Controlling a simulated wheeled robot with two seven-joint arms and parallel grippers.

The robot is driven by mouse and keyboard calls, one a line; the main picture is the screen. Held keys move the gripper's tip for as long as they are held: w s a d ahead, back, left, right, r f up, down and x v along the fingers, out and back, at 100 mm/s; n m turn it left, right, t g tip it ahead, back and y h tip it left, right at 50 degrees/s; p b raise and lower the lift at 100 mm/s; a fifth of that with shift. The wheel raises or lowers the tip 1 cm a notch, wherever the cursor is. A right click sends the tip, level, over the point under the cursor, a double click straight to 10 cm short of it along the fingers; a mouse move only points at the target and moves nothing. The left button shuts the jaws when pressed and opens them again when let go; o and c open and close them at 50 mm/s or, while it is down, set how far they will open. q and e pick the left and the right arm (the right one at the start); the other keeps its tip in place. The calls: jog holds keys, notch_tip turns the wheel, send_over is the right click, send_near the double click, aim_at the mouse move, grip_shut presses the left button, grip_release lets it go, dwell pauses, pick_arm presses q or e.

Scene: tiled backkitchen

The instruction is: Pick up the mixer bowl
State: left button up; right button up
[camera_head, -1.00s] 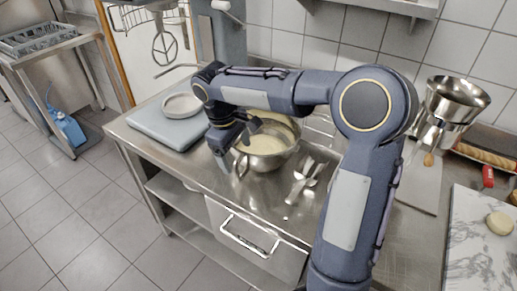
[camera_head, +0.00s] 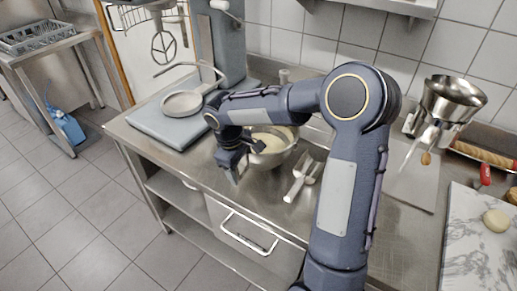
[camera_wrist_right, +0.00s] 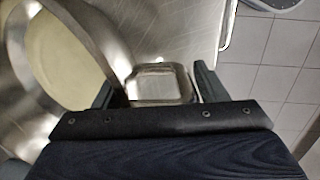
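The mixer bowl (camera_head: 280,158) is a shiny steel bowl with pale yellow contents. It stands upright on the steel counter, partly hidden behind my right gripper and forearm. My right gripper (camera_head: 238,172) is at the bowl's near left side, pointing down. In the right wrist view, the bowl's rim and wall (camera_wrist_right: 95,30) fill the left side. A metal handle (camera_wrist_right: 160,82) on the bowl's side lies between the two fingers of my right gripper (camera_wrist_right: 157,88). The fingers are apart, one on each side of the handle; firm contact cannot be made out. My left gripper is out of view.
Metal scoops (camera_head: 298,184) lie on the counter just right of the bowl. A grey mixer with a whisk (camera_head: 164,47) stands behind. A marble board (camera_head: 480,240) is at right.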

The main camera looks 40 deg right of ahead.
grip_shut()
jog(key=shift+w+r, duration=0.1)
jog(key=shift+r, duration=0.05)
